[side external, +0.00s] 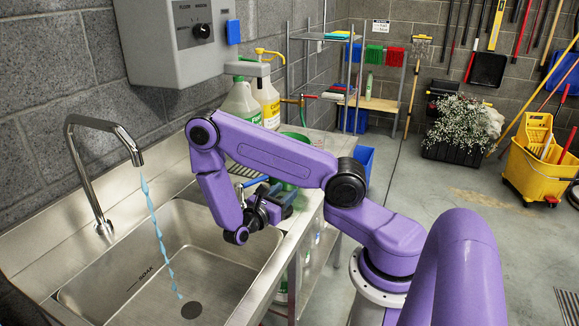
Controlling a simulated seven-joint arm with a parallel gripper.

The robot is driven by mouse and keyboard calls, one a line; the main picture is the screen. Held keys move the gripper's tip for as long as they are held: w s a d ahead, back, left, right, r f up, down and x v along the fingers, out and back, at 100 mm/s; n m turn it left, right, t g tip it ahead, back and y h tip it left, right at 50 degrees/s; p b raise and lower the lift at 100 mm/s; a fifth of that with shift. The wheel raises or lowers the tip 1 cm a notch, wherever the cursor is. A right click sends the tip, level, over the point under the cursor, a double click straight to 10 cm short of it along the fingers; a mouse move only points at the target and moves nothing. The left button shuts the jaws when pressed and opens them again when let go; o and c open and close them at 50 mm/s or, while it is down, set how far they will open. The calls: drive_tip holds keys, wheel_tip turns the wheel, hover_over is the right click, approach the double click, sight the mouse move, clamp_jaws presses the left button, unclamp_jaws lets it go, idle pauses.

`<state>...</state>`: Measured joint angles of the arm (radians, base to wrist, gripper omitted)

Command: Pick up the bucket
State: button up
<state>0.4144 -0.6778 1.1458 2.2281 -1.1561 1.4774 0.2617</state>
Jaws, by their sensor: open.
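My gripper (284,200) is at the right rim of the steel sink, near the counter edge. It is dark, small and partly hidden by my wrist; its jaws are open and I see nothing held between them. A green, round, bucket-like container (296,137) is on the counter behind my arm. My arm covers much of it, so its full shape is hidden. The gripper is nearer the camera than this container; their exact gap cannot be told. A yellow wheeled mop bucket (528,172) stands on the floor at the far right, well away from my gripper.
Water runs from the faucet (102,150) into the sink (75,295). Two jugs (240,103) stand on the counter by the wall. A blue bin (364,160), a shelf rack (375,103) and a planter (452,150) stand behind. The floor between is clear.

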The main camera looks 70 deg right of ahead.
drive_tip(key=d, duration=0.5)
drive_tip(key=s+d, duration=0.1)
drive_tip(key=d, duration=0.4)
drive_tip(key=s+d, duration=0.1)
drive_tip(key=d, duration=0.5)
drive_tip(key=shift+s+f, duration=0.1)
drive_tip(key=shift+s, duration=0.15)
clamp_jaws()
